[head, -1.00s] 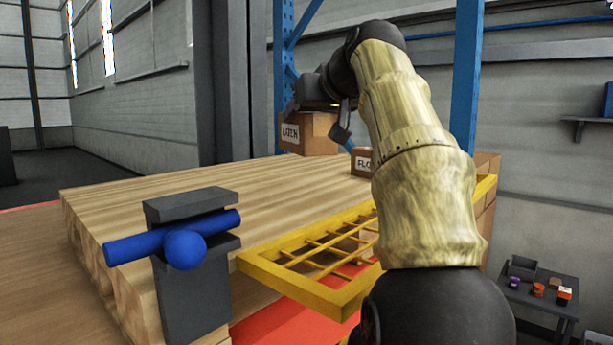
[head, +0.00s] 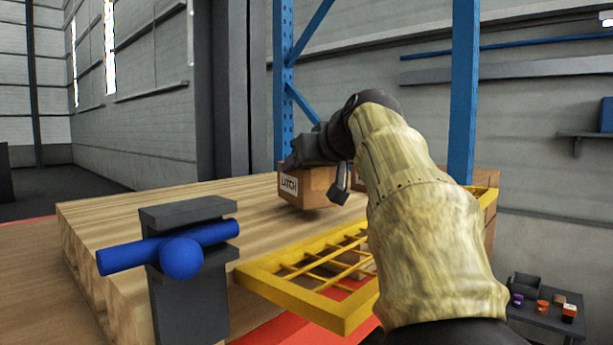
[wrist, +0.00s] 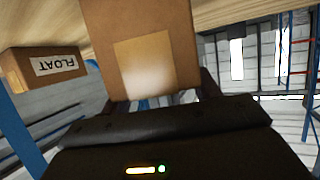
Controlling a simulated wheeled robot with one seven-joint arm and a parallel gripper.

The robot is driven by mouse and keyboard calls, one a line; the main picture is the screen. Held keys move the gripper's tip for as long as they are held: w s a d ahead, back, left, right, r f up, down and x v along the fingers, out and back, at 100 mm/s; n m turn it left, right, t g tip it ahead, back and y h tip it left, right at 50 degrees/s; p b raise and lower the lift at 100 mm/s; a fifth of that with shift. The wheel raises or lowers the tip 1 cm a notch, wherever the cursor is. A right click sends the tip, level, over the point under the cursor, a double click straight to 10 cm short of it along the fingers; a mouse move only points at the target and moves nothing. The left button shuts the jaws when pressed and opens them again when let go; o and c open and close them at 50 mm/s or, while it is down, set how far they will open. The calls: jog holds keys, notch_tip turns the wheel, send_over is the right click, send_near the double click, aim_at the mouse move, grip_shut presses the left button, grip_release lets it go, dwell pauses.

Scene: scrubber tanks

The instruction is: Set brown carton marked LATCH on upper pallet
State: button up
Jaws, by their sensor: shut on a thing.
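The brown carton marked LATCH (head: 318,187) is in my gripper, near the far edge of a broad wooden plank deck (head: 120,212) that may be the upper pallet. A dark shadow lies under the carton, close to its bottom; I cannot tell whether it touches the wood. My gripper (head: 318,150) is above the carton and shut on it, its fingertips partly hidden. In the wrist view the carton (wrist: 180,25) fills the top middle, with a pale patch on its face.
A second carton marked FLOAT (wrist: 45,66) is at left in the wrist view; my arm mostly hides it in the head view. Blue rack posts (head: 464,90) rise behind. A yellow grid (head: 290,300) and a grey post with a blue bar (head: 130,258) stand in front.

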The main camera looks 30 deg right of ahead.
jog(key=shift+f, duration=0.95)
jog(key=shift+w+d+f, duration=0.1)
jog(key=o, duration=1.1)
jog(key=shift+o, duration=0.2)
jog(key=shift+d, duration=0.1)
jog(key=b+v, duration=0.4)
jog(key=v, duration=0.8)
jog(key=shift+a+b, duration=0.3)
jog(key=shift+b, duration=0.1)
